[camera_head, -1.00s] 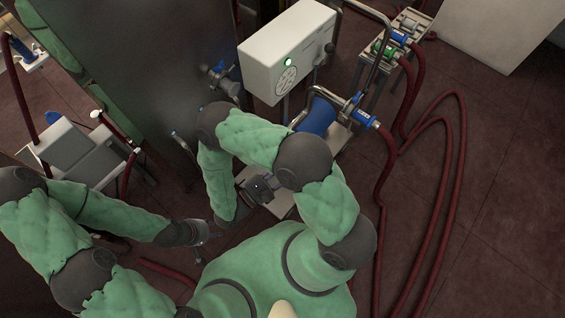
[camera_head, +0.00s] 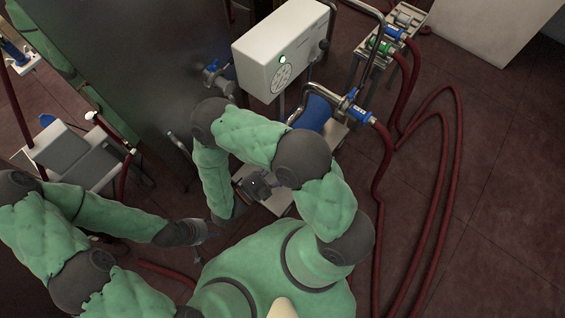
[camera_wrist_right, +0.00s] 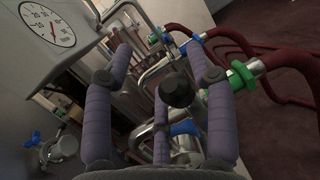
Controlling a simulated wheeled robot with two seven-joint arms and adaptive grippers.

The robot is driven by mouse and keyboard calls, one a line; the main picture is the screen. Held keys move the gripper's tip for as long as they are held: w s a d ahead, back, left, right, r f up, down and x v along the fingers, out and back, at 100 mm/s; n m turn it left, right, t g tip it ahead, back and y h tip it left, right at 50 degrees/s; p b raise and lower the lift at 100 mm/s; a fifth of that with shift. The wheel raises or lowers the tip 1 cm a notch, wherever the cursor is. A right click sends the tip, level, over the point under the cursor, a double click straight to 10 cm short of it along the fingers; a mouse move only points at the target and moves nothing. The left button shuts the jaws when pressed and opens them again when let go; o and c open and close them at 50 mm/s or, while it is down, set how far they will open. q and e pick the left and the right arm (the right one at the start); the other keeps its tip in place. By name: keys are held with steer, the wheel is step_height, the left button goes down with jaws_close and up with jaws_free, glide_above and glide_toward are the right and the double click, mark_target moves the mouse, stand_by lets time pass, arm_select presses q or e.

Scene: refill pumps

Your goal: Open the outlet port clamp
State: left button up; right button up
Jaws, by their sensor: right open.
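I cannot tell which clamp is the outlet port's. In the head view, my right gripper is hidden. My left gripper (camera_head: 203,232) is low at left centre, too small to tell its jaws.
A white box with a dial (camera_head: 284,50) stands above a blue pump body (camera_head: 312,113). A blue-handled valve (camera_head: 360,114) joins a red hose (camera_head: 384,200). A dark metal tank (camera_head: 150,70) stands left. Red hoses loop over the floor at right, with bare floor (camera_head: 510,200) beyond.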

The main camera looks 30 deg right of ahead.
step_height(320, 180, up, 9)
stand_by(0.4)
steer(key=shift+f, duration=0.1)
stand_by(0.4)
